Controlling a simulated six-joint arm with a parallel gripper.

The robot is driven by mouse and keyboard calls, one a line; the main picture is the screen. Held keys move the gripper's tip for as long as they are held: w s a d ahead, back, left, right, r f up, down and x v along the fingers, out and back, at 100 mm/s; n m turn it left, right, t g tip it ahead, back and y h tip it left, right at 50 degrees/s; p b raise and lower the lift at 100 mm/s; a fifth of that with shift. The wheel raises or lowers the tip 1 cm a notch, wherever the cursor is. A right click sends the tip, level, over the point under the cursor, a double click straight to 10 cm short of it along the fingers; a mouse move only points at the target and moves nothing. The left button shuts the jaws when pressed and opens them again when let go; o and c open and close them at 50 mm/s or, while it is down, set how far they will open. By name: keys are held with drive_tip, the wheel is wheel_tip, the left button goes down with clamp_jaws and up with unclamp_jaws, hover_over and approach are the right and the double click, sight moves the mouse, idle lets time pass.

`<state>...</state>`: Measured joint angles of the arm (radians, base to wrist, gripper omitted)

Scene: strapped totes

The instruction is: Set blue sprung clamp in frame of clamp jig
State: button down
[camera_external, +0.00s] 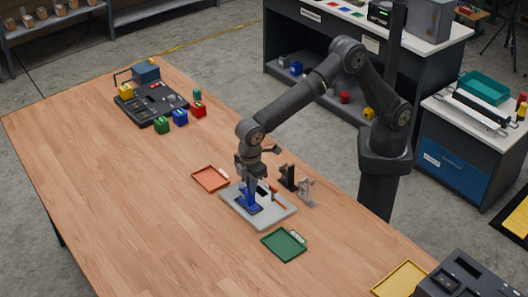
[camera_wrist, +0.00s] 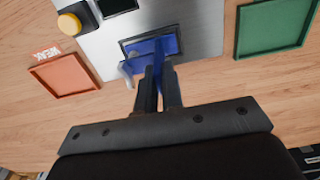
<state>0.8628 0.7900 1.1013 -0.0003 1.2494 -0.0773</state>
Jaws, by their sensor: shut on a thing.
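The blue sprung clamp (camera_external: 248,196) stands upright over the grey plate of the clamp jig (camera_external: 277,214). My gripper (camera_external: 249,182) points down from above, shut on the clamp's upper part. In the wrist view the fingers of my gripper (camera_wrist: 159,80) are close together around a thin blue part, with a pale lever (camera_wrist: 126,78) beside it. The fingers hide part of the clamp.
An orange tray (camera_external: 210,178) and a green tray (camera_external: 284,245) flank the jig. Black (camera_external: 289,176) and grey (camera_external: 307,190) upright fixtures stand behind it. A dark organiser (camera_external: 150,106) with coloured blocks is at the far left. The table's left and front are clear.

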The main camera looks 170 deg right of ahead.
drive_tip(key=c, duration=1.1)
unclamp_jaws()
drive_tip(key=shift+r, duration=4.55)
drive_tip(key=shift+f, duration=3.7)
